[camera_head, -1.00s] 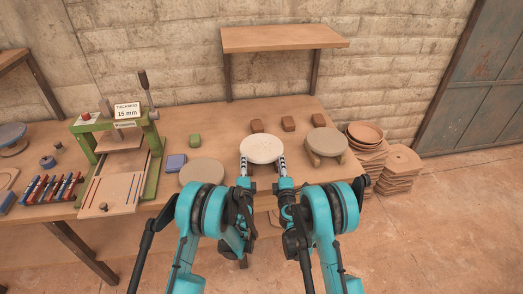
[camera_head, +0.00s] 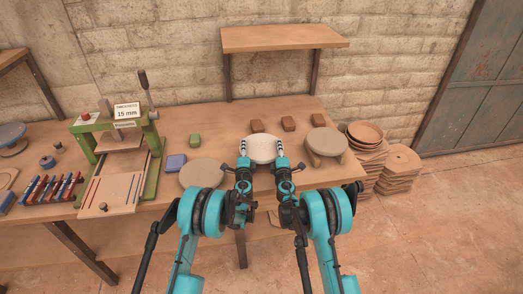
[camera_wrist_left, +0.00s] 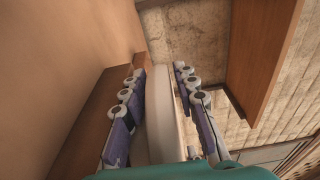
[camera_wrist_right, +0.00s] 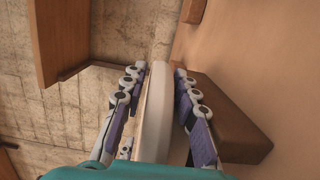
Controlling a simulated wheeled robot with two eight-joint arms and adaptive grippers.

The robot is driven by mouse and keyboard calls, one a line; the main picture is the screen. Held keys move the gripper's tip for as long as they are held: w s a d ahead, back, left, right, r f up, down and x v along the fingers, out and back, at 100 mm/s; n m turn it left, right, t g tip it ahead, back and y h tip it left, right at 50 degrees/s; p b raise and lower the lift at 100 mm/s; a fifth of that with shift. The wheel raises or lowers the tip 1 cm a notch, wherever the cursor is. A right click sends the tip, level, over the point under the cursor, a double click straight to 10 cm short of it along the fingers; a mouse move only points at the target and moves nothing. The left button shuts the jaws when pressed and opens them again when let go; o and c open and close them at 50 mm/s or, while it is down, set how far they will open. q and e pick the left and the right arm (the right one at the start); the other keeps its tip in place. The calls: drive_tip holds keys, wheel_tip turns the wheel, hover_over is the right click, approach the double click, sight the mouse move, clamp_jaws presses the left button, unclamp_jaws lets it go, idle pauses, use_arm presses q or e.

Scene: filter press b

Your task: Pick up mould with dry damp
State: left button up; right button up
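The pale, whitish round mould (camera_head: 262,149) is near the front middle of the bench, apparently raised on brown wooden blocks, with one block (camera_wrist_right: 225,130) under it in the right wrist view. My left gripper (camera_head: 243,146) is at its left rim and my right gripper (camera_head: 281,147) at its right rim. In both wrist views the rim stands between the two fingers, one above and one below it. It shows edge-on in the left wrist view (camera_wrist_left: 166,110) and the right wrist view (camera_wrist_right: 157,110). A gap shows beside the rim, so both grippers look open around it.
A grey-beige disc (camera_head: 202,172) lies left of the mould. A brownish disc (camera_head: 327,141) stands on blocks to the right. Small brown blocks (camera_head: 288,124) lie behind. A green press (camera_head: 120,135) stands left, a shelf (camera_head: 284,39) hangs above, and stacked discs (camera_head: 398,165) stand right.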

use_arm(q)
clamp_jaws()
use_arm(e)
clamp_jaws()
use_arm(q)
drive_tip(key=shift+r, duration=0.15)
use_arm(e)
drive_tip(key=shift+r, duration=0.15)
